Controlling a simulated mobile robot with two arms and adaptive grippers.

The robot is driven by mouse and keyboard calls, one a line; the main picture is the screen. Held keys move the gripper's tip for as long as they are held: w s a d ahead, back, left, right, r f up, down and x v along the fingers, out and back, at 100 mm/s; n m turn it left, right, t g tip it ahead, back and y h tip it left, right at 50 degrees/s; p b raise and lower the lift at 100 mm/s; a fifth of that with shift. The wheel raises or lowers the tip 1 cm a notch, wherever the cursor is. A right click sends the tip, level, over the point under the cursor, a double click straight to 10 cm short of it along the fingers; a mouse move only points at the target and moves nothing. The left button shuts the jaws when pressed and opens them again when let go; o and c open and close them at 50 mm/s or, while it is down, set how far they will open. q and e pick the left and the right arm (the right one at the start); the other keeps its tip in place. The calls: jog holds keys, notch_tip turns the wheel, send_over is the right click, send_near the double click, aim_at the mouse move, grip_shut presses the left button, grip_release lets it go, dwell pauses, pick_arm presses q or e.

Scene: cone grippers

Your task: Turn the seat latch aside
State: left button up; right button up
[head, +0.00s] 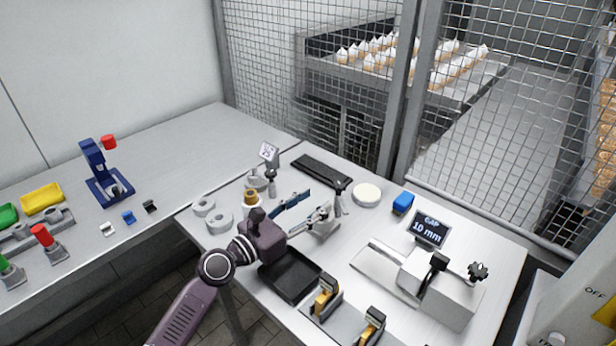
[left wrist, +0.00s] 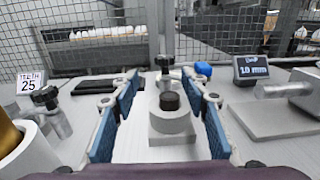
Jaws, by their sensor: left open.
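My left gripper (head: 317,206) is open and empty over the right-hand table. In the left wrist view its two blue-padded fingers (left wrist: 165,118) stand apart, on either side of a grey seat block (left wrist: 172,138). The block carries a round grey boss with a dark cap (left wrist: 170,101). Just behind it stands a grey post with a black handle (left wrist: 163,62), which looks like the latch; it also shows beyond the fingers in the head view (head: 340,185). I see no finger touching it. The gripper partly hides the block in the head view. My right gripper is not in view.
A "TEETH 25" sign (head: 268,152) and another black-handled post (left wrist: 45,97) stand to the left. A black tray (head: 289,276) lies in front. Wire mesh closes off the back.

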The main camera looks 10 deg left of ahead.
aim_at(335, 191)
pick_arm(q)
jog(key=shift+d, duration=0.35)
jog(key=x, duration=0.3)
jog(key=shift+w+d+r, duration=0.1)
jog(key=shift+d+r, duration=0.05)
jog(key=shift+d, duration=0.3)
jog(key=shift+x, duration=1.15)
jog(key=shift+w+d+b, duration=0.3)
jog(key=shift+w, duration=0.2)
jog(key=shift+c, duration=0.8)
jog(key=c, duration=0.5)
grip_shut()
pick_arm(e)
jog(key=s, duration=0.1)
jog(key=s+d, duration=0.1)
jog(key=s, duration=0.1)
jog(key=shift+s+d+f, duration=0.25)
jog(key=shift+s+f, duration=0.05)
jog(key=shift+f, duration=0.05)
